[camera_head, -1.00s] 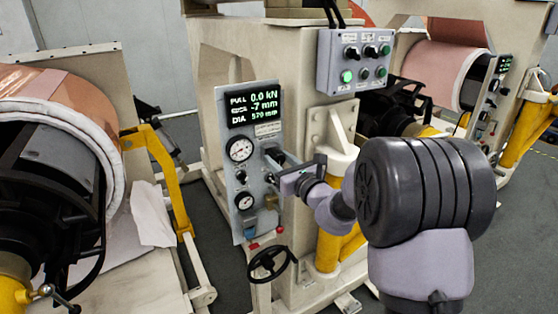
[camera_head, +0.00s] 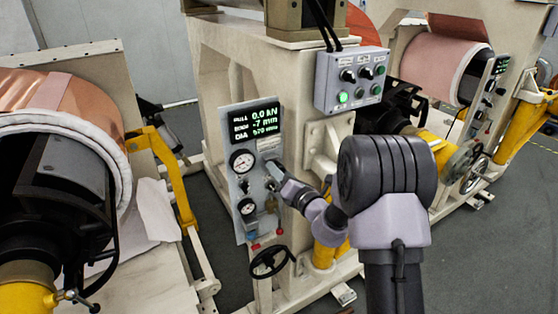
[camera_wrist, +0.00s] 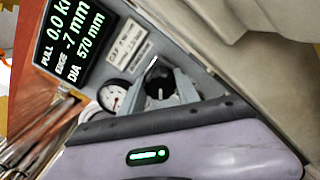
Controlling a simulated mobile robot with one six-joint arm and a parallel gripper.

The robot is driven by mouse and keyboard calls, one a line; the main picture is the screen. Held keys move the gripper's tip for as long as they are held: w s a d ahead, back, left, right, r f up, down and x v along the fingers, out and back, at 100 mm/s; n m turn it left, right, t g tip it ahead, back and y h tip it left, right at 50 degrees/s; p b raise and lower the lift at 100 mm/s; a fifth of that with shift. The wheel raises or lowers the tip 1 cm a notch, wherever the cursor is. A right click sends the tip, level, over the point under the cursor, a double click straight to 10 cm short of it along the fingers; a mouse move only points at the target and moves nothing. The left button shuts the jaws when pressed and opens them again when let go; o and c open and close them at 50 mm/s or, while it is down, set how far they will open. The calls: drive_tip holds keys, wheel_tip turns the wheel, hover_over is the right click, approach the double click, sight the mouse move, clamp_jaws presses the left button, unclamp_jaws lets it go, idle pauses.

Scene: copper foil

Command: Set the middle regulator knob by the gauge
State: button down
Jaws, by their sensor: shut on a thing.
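A grey control panel (camera_head: 232,183) stands at the middle left of the head view. It carries an upper round gauge (camera_head: 242,160) and a lower gauge (camera_head: 246,206). My gripper (camera_head: 273,178) is at the panel's right side, level with the space between the gauges. In the wrist view, my gripper (camera_wrist: 160,90) is shut on a black knob (camera_wrist: 157,80) with a pale mark on top. A white-faced gauge (camera_wrist: 111,97) with a red needle shows just left of it. Its reading is too small to tell. My wrist hides the lower panel there.
The panel display (camera_head: 253,124) reads 0.0 kN, -7 mm and 570 mm. A black handwheel (camera_head: 269,262) sits below the panel. A button box (camera_head: 350,80) hangs at upper right. A copper roll (camera_head: 85,105) stands at left.

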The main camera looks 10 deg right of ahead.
drive_tip(key=m+p, duration=0.2)
drive_tip(key=p, duration=0.1)
drive_tip(key=m+p, duration=0.1)
drive_tip(key=shift+r+m, duration=0.25)
drive_tip(key=shift+m, duration=0.15)
drive_tip(key=m+p, duration=0.3)
drive_tip(key=p, duration=0.1)
drive_tip(key=shift+f+m, duration=0.1)
drive_tip(key=shift+m, duration=0.2)
drive_tip(key=m+p, duration=0.5)
drive_tip(key=m, duration=0.1)
drive_tip(key=m+p, duration=0.2)
drive_tip(key=m, duration=0.2)
drive_tip(key=shift+f, duration=0.15)
drive_tip(key=m+p, duration=0.1)
drive_tip(key=m, duration=0.2)
drive_tip(key=shift+m+p, duration=0.3)
drive_tip(key=shift+p, duration=0.1)
drive_tip(key=m+p, duration=0.1)
drive_tip(key=m, duration=0.5)
drive_tip(key=shift+f+m+p, duration=0.1)
drive_tip(key=shift+m+p, duration=0.2)
drive_tip(key=c, duration=0.9)
unclamp_jaws()
